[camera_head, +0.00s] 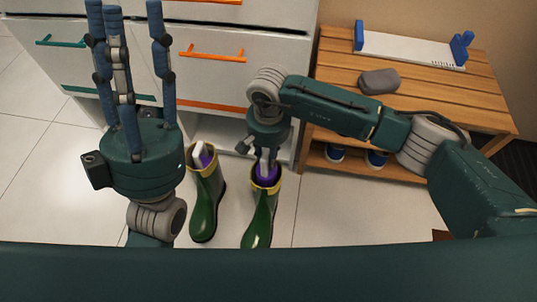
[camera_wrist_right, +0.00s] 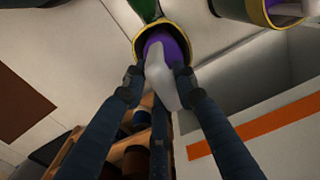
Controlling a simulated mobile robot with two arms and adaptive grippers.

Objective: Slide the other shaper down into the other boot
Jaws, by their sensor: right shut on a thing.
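Two green boots with yellow rims stand on the floor in the head view. The left boot (camera_head: 204,208) has a white and purple shaper (camera_head: 203,156) in its opening. The right boot (camera_head: 258,222) stands under my right gripper (camera_head: 266,156), which points down. That gripper is shut on the other shaper (camera_wrist_right: 161,78), grey-white with a purple part. In the right wrist view, its purple part is within the boot's yellow rim (camera_wrist_right: 137,46); its depth is hidden. My left gripper (camera_head: 124,8) is raised at the left, its fingers pointing up, spread and empty.
White drawers with teal and orange handles (camera_head: 212,55) stand behind the boots. A slatted wooden bench (camera_head: 420,95) at the right holds a grey stone-like item (camera_head: 379,81) and a white and blue rack (camera_head: 410,48). Blue shoes (camera_head: 376,158) sit below. Floor tiles beside the boots are clear.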

